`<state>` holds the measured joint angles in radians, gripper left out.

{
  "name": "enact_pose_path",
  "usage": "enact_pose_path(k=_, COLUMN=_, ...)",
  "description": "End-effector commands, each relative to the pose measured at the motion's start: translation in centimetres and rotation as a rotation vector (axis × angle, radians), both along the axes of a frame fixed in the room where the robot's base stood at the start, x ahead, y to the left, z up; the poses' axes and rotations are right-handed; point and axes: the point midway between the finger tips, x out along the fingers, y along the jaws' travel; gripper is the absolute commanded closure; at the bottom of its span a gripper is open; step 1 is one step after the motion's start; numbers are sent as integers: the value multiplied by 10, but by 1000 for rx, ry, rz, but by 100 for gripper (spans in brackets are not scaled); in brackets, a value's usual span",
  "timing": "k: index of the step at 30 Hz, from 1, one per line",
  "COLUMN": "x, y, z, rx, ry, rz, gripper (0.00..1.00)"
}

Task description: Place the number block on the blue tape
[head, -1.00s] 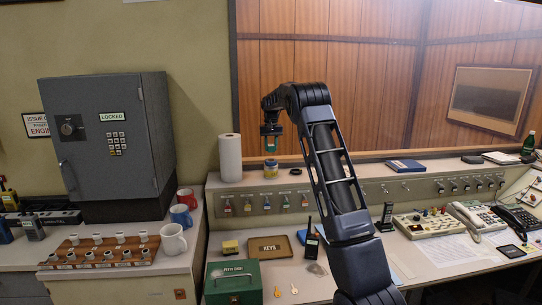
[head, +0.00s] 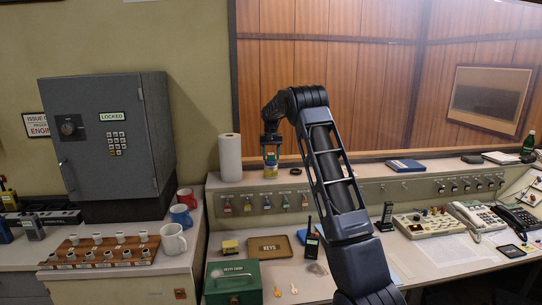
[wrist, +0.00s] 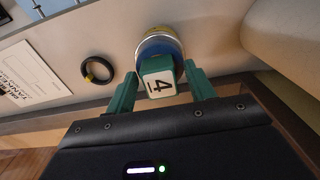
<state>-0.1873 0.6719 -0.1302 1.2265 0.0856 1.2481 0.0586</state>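The number block (wrist: 157,82) is white with a black 4 on its top face and green on its sides. It rests on the blue tape (wrist: 158,49), which sits over a yellowish roll on the upper ledge. In the head view the block (head: 270,158) shows small above the tape stack (head: 270,171). My gripper (wrist: 162,68) points down from above, with one green finger on each side of the block. A gap shows between the block and the fingers, so the gripper is open around it. The contact under the block is partly hidden.
A black tape ring (wrist: 97,70) lies beside the stack. A paper towel roll (head: 230,158) stands close on the left. A blue book (head: 405,165) lies farther right on the ledge. Switches and hanging keys line the panel below. Free ledge shows around the black ring.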

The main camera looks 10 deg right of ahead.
Motion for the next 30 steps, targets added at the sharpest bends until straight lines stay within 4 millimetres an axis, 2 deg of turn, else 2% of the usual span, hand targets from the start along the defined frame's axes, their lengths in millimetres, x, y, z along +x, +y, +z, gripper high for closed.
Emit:
enact_pose_path(k=8, x=0, y=0, z=1, rx=0, ry=0, rz=0, gripper=46)
enact_pose_path(k=13, x=0, y=0, z=12, rx=0, ry=0, rz=0, gripper=46)
enact_pose_path(k=24, x=0, y=0, z=81, rx=0, ry=-3, rz=0, gripper=46)
enact_pose_path(k=30, x=0, y=0, z=109, rx=0, ry=-2, rz=0, gripper=46)
